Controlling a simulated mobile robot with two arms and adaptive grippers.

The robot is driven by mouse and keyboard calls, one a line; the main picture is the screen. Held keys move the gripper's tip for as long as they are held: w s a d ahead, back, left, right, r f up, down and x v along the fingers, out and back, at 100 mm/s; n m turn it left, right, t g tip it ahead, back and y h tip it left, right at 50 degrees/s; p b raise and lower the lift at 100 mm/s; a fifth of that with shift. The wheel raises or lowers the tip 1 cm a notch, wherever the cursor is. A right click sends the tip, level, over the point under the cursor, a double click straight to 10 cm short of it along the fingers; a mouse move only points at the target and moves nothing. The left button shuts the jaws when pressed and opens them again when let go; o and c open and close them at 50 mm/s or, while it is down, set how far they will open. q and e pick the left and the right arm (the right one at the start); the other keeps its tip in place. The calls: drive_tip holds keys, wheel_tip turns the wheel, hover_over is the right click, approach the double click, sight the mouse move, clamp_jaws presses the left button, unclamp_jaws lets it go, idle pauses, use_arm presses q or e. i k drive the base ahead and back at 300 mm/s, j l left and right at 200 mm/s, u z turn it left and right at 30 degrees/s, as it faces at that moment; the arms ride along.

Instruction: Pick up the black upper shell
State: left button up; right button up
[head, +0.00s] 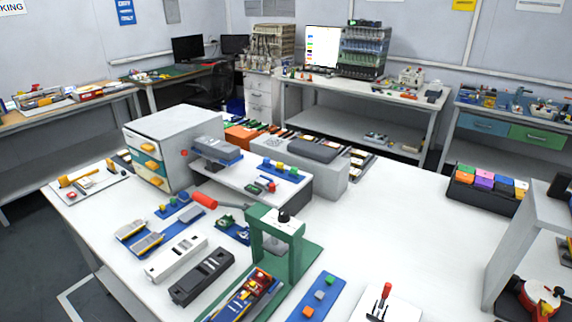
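A long black shell with cutouts in its top (202,277) lies on the white table, left of the green press and in front of a similar white shell (177,258). It looks like the black upper shell. Nothing holds it or touches it from above. Neither of my grippers shows in the head view.
A green press with a red handle (287,228) stands right of the shell. A blue tray with colourful parts (240,297) lies close in front. A grey drawer cabinet (172,147) stands behind. The table's right middle (400,225) is clear.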

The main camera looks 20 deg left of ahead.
sight(199, 278)
drive_tip(key=j+u, duration=0.4)
drive_tip(key=i+j+u, duration=0.15)
drive_tip(key=u, duration=0.3)
drive_tip(key=j, duration=0.15)
